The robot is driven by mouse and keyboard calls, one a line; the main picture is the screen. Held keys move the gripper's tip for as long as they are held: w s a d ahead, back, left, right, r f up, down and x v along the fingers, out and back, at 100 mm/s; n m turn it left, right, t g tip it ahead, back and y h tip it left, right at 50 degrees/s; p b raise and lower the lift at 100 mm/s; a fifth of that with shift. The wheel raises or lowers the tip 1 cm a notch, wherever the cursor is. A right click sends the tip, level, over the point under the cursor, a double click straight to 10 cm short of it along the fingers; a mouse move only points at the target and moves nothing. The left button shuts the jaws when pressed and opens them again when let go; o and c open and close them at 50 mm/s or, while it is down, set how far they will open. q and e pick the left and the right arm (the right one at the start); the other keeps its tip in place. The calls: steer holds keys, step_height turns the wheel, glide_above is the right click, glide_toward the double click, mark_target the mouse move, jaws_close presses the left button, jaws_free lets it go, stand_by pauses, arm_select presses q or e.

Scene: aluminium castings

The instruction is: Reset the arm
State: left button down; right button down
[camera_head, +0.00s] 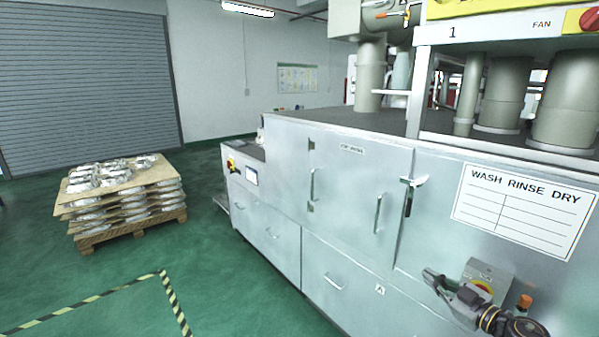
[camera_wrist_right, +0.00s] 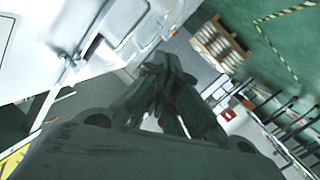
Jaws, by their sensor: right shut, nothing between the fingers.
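My right gripper (camera_head: 432,277) shows at the lower right of the head view, in front of the large grey washing machine (camera_head: 345,215). In the right wrist view its dark fingers (camera_wrist_right: 160,68) are closed together with nothing between them. The gripper holds no object, and I cannot tell its exact distance from the machine's front. My left gripper is in neither view.
A pallet (camera_head: 130,225) with stacked castings stands on the green floor at the left. Yellow and black tape (camera_head: 170,295) marks the floor. The machine has door handles and a white "WASH RINSE DRY" sign (camera_head: 525,208). Open floor lies between pallet and machine.

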steer(key=s+a+f+m+g+h, duration=0.2)
steer(key=s+f+m+g+h, duration=0.2)
steer(key=s+f+m+h, duration=0.75)
steer(key=s+a+f+n+g+y, duration=0.2)
steer(key=s+a+f+g, duration=0.15)
steer(key=s+a, duration=0.35)
steer(key=s+a+f+n+g+y, duration=0.2)
steer(key=s+a+f+g+y, duration=0.15)
steer(key=s+a, duration=0.35)
steer(key=s+d+f+g, duration=0.1)
steer(key=s+f, duration=0.1)
steer(key=f, duration=1.4)
steer(key=s+d+f+g, duration=0.1)
steer(key=s+f, duration=0.1)
steer(key=f, duration=1.4)
steer(key=s+d+f, duration=0.1)
steer(key=s+f, duration=0.9)
steer(key=s, duration=0.1)
steer(key=s+d+f+g, duration=0.1)
steer(key=s+d+f, duration=0.1)
steer(key=s+f, duration=0.8)
steer(key=shift+s+d+h, duration=0.3)
steer(key=shift+s+h, duration=0.1)
steer(key=shift+s, duration=0.25)
